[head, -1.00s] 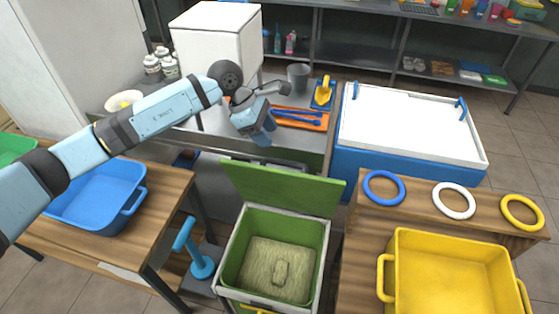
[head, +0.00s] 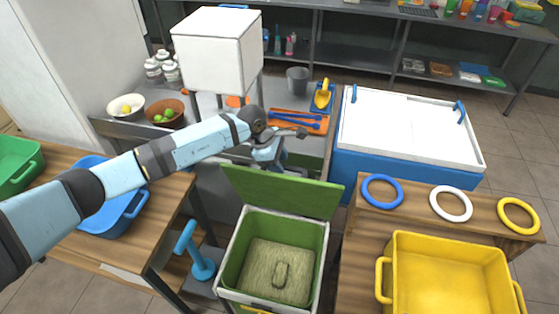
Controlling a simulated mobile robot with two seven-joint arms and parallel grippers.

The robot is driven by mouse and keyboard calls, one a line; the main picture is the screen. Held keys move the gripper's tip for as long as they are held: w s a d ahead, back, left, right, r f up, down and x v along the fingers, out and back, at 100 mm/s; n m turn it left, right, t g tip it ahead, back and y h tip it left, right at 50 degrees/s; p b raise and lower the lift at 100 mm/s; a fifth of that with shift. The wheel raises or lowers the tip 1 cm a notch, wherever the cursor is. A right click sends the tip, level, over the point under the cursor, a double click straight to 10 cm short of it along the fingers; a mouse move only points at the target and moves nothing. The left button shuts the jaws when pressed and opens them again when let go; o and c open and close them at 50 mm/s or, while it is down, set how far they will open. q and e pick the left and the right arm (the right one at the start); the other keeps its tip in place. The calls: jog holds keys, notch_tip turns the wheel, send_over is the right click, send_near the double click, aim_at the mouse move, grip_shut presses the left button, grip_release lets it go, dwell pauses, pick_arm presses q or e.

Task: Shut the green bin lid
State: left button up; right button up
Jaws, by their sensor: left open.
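The green bin (head: 276,296) stands on the floor between the two wooden tables, with a pale pressed lump (head: 281,272) inside it. Its green lid (head: 284,192) is hinged at the back and stands raised and open, leaning away from me. My left gripper (head: 268,162) is just behind the lid's top left edge, low over the metal counter. It is open and seems empty; its fingertips are partly hidden, and I cannot tell whether it touches the lid. My right gripper does not show.
A white box machine (head: 217,50) stands behind my left arm. A blue cooler (head: 405,172) with a white top is at the right. A yellow crate (head: 455,270) and a blue basin (head: 128,212) sit on the side tables. A blue-handled tool (head: 195,255) stands left of the bin.

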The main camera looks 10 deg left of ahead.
pick_arm(q)
jog(key=shift+d+f, duration=0.1)
jog(key=shift+f, duration=0.15)
grip_shut()
jog(key=shift+f, duration=0.1)
